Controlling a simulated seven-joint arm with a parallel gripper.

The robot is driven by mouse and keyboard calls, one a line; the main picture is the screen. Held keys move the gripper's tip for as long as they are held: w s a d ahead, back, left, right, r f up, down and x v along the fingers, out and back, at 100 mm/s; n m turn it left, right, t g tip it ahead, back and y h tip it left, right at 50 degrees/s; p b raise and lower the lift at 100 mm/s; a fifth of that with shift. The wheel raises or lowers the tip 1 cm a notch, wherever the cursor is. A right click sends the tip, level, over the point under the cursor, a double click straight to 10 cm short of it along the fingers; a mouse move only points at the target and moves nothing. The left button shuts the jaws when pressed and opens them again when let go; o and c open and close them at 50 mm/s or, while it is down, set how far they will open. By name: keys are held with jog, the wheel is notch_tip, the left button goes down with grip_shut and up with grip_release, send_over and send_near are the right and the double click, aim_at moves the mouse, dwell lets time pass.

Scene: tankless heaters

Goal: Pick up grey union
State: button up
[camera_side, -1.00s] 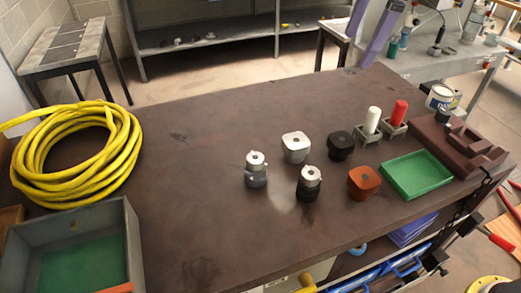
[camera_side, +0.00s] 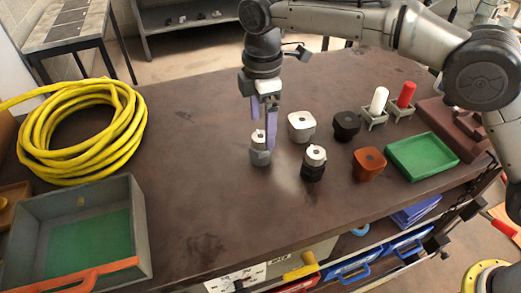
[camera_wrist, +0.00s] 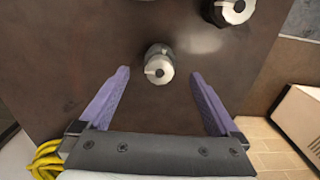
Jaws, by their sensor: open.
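The grey union (camera_side: 260,158), with a silver top and a grey base, stands upright on the brown table. My gripper (camera_side: 264,135) points down at it with its purple fingers apart; one finger overlaps the union's right side in the side view. In the wrist view the union (camera_wrist: 159,65) shows between and slightly beyond the tips of the open fingers (camera_wrist: 160,74). The jaws hold nothing. I cannot tell whether a finger touches the union.
A similar black-based union (camera_side: 314,165) stands close on the right. A white part (camera_side: 301,127), a black part (camera_side: 346,125) and a brown part (camera_side: 369,163) stand farther right, near a green tray (camera_side: 422,156). A yellow hose (camera_side: 85,135) and grey bin (camera_side: 140,240) lie left.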

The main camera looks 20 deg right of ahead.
aim_at(260, 148)
jog(key=shift+a+f, duration=0.2)
jog(key=shift+f, duration=3.65)
grip_shut()
jog(key=shift+r, duration=0.1)
